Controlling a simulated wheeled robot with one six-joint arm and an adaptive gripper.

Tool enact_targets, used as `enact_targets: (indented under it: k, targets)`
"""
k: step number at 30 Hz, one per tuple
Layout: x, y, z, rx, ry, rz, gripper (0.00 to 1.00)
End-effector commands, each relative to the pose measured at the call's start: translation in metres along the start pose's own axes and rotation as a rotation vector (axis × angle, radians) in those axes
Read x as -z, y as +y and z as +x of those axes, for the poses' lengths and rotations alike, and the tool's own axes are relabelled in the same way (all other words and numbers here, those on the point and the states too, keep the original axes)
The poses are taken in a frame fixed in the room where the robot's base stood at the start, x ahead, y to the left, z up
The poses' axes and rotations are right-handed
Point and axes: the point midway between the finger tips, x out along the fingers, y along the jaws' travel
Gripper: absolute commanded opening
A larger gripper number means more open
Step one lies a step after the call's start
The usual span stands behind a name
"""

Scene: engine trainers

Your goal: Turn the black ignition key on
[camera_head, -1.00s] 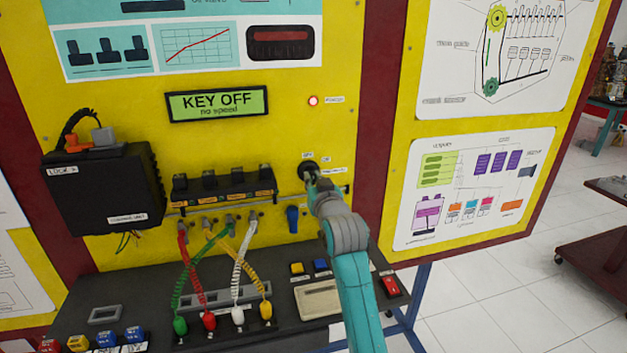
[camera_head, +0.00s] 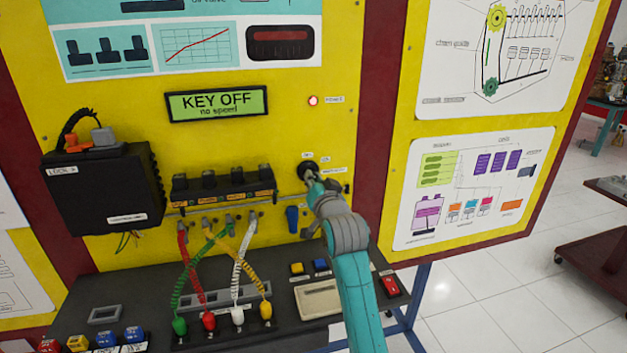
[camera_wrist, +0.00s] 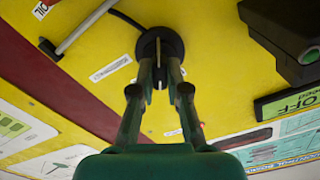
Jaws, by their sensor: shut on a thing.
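The black ignition switch (camera_head: 307,169) sits on the yellow panel, right of centre in the head view, with small labels around it. In the wrist view the round black switch (camera_wrist: 160,46) is straight ahead of my fingers. My gripper (camera_head: 312,180) is at the switch, and in the wrist view its two fingers (camera_wrist: 159,72) close on the thin key (camera_wrist: 157,74) from both sides. The fingers hide most of the key. The display (camera_head: 218,103) on the panel reads KEY OFF, no speed.
A red power light (camera_head: 313,100) glows above the switch. A blue part (camera_head: 292,219) hangs below left of it. Coil connectors (camera_head: 222,187) with coloured coiled cables are to the left, beside a black box (camera_head: 103,187). A console with buttons (camera_head: 321,265) lies below.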

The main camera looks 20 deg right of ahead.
Motion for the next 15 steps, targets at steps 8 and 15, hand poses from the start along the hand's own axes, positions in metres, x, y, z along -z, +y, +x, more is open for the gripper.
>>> enact_targets:
  k: [8, 15]
  targets:
    - [-0.0002, 0.0013, 0.0, -0.001, 0.0, 0.252, 0.0]
    - [-0.0004, 0.0019, 0.0, -0.001, 0.0, 0.422, 0.0]
